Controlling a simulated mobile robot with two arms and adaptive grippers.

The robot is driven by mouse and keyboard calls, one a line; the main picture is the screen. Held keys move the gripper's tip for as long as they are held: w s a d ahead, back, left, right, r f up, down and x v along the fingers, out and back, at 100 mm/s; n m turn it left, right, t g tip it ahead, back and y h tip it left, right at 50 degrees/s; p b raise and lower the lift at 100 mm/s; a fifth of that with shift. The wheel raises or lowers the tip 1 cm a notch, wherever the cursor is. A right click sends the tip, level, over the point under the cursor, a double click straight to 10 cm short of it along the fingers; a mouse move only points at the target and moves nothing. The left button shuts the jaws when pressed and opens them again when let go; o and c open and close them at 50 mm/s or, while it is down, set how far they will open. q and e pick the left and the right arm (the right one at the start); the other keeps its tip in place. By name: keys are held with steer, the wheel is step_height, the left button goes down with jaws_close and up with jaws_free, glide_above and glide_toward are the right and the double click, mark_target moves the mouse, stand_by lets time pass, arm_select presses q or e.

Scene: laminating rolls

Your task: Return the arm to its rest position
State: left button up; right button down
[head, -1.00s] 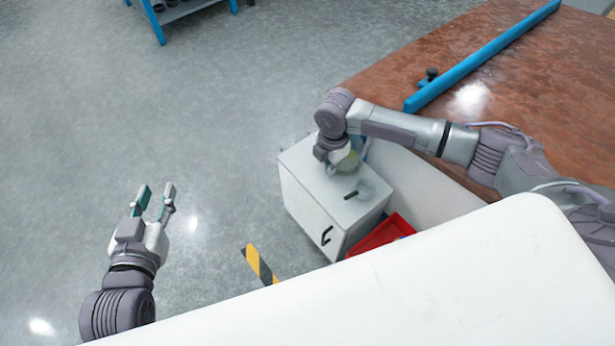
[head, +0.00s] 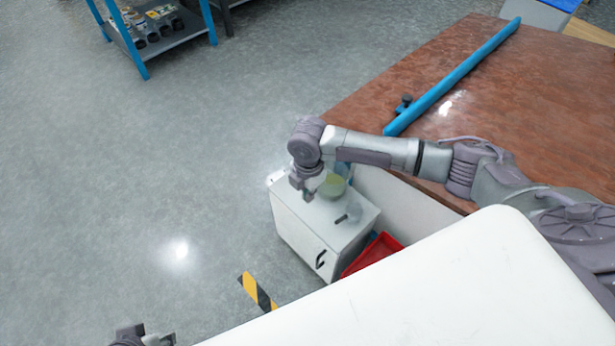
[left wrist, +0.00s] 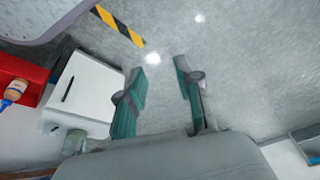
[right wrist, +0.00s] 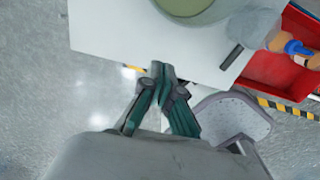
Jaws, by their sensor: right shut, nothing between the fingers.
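My right gripper (head: 304,188) is at the left part of the white cabinet's (head: 316,232) top in the head view. In the right wrist view its fingers (right wrist: 160,72) are shut and empty, beside the cabinet top (right wrist: 110,30). A round greenish thing (head: 333,186) stands on the cabinet top; part of it shows in the right wrist view (right wrist: 195,8). My left gripper (head: 150,338) is mostly cut off at the bottom left of the head view. In the left wrist view its two fingers (left wrist: 162,76) are apart, with only floor between them.
A brown table (head: 440,90) with a blue bar (head: 455,78) is at the upper right. A red tray (head: 374,252) sits right of the cabinet. A blue-framed shelf (head: 170,40) stands at the upper left. Black-yellow tape (head: 256,291) marks the floor. The left floor is clear.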

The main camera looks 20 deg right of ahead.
step_height(320, 180, up, 5)
steer(key=shift+p, duration=0.55)
steer(key=shift+a, duration=0.1)
